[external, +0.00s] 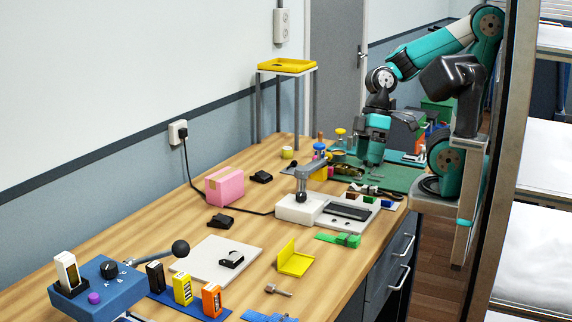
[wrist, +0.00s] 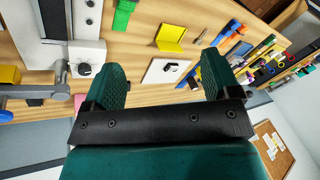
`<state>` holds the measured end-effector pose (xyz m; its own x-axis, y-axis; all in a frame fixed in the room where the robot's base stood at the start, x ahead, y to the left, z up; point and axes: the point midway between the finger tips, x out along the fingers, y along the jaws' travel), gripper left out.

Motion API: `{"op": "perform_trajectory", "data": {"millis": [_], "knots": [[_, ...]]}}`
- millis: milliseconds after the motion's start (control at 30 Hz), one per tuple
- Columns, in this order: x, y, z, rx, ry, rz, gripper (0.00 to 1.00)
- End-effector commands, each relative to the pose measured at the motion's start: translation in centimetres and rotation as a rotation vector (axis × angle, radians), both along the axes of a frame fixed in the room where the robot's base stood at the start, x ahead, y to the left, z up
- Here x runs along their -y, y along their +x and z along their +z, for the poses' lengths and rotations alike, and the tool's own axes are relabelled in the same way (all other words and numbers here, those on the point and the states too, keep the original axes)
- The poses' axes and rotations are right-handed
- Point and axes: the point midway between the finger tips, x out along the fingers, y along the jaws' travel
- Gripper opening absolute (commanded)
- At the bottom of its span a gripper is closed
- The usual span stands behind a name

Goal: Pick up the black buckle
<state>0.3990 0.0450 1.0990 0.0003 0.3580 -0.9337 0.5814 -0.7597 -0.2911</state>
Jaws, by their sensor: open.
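A small black piece that looks like the black buckle (external: 231,260) lies on a pale square plate (external: 205,266) at the front of the workbench. It also shows in the wrist view (wrist: 171,67), on the pale plate (wrist: 154,79), in the gap between my fingers. My gripper (external: 372,163) is far back on the bench, above the green mat, well away from that plate. In the wrist view my gripper (wrist: 162,62) has its two green fingers wide apart with nothing held between them.
Two other black pieces (external: 221,222) (external: 261,177) lie on the wood near a pink box (external: 225,186). A press-like fixture (external: 300,205) and a yellow angled piece (external: 295,262) stand between. A blue box with a lever (external: 100,290) is front left. A yellow tray stand (external: 287,66) rises behind.

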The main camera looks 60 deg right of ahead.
Motion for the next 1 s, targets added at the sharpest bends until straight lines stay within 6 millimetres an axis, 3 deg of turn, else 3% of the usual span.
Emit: {"op": "perform_trajectory", "data": {"millis": [400, 500, 567, 667, 800, 900, 1000], "knots": [[0.0, 0.1, 0.0, -0.001, -0.001, -0.003, 0.78], [0.2, 1.7, 0.1, 0.008, -0.008, -0.033, 0.78], [0.6, 4.2, 0.0, 0.021, -0.02, -0.083, 0.78], [2.4, 11.1, -0.2, 0.06, -0.054, -0.218, 0.78], [7.6, 22.4, -1.7, 0.13, -0.122, -0.454, 0.78], [12.2, 28.8, -3.2, 0.176, -0.171, -0.603, 0.78], [16.4, 33.1, -4.6, 0.211, -0.211, -0.718, 0.78]]}}
